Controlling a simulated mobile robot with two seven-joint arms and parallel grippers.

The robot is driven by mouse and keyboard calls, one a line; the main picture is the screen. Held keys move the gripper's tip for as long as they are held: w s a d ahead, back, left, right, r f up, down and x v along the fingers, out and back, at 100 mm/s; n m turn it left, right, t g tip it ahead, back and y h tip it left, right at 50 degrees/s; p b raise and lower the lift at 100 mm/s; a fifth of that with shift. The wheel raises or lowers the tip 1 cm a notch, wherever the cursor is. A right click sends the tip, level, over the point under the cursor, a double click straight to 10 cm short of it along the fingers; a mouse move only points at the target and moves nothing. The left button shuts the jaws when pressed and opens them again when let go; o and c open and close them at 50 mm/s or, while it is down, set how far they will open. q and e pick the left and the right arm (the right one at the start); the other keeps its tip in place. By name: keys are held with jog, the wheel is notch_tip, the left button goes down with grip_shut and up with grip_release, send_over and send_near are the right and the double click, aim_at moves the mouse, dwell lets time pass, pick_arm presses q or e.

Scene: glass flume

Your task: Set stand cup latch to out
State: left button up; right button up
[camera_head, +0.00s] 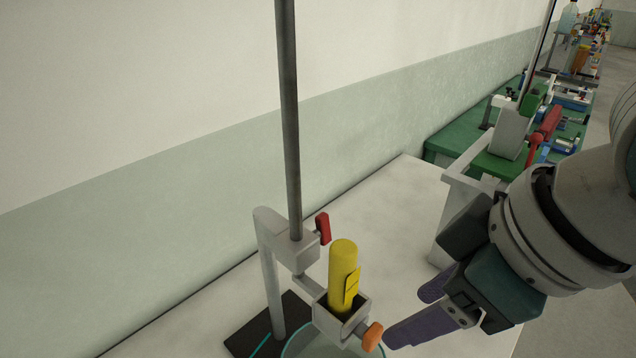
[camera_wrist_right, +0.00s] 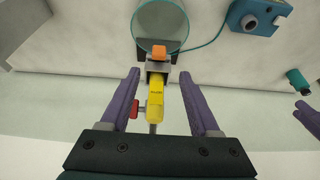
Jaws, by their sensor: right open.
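The stand has a grey rod (camera_head: 288,120) and a small grey square cup (camera_head: 341,318) that holds a yellow cylinder (camera_head: 342,262). An orange knob (camera_head: 372,336) sticks out of the cup's side; I take it for the latch, but its setting is unclear. My right gripper (camera_head: 405,318) is open and empty, its purple fingertips close to the orange knob. In the right wrist view, the yellow cylinder (camera_wrist_right: 157,95) and orange knob (camera_wrist_right: 159,51) appear between the open fingers, apart from them. Purple fingers at the right edge look like my left gripper (camera_wrist_right: 302,112); their opening is unclear.
A red lever (camera_head: 323,228) sits on the rod clamp. A round glass vessel (camera_wrist_right: 160,22) lies below the cup. A blue device (camera_wrist_right: 258,15) and a teal cylinder (camera_wrist_right: 298,80) stand on the table. A green bench (camera_head: 480,150) with equipment is behind.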

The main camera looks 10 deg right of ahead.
aim_at(377, 332)
jog(key=x, duration=0.9)
jog(key=shift+w+f+b, duration=0.1)
jog(key=shift+f+b, duration=0.2)
grip_shut()
dwell(1.1)
